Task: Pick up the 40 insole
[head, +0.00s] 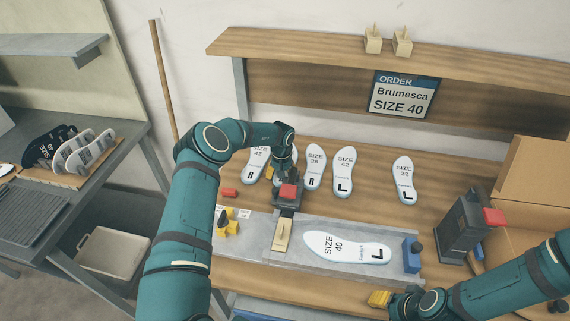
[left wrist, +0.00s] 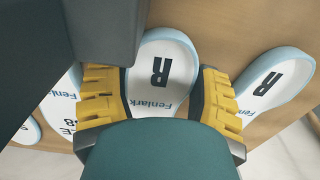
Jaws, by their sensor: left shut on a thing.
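My left gripper (head: 281,174) is down at the row of insoles on the wooden table, between a size 42 R insole (head: 256,160) and a size 38 R insole (head: 315,165). In the left wrist view its yellow fingers (left wrist: 165,98) are shut on the sides of a white insole marked R and Fenlark (left wrist: 160,75). The size print of this insole is hidden, and my arm covers most of it in the head view. A size 40 L insole (head: 347,248) lies on the grey fixture. My right gripper (head: 380,298) is at the bottom, partly hidden.
Size 42 L (head: 343,171) and 38 L (head: 403,179) insoles lie to the right. An order sign (head: 403,95) reads Brumesca SIZE 40. A dark device with a red part (head: 462,232) and a cardboard box (head: 535,180) stand at right. Neighbouring insoles lie close to the left fingers.

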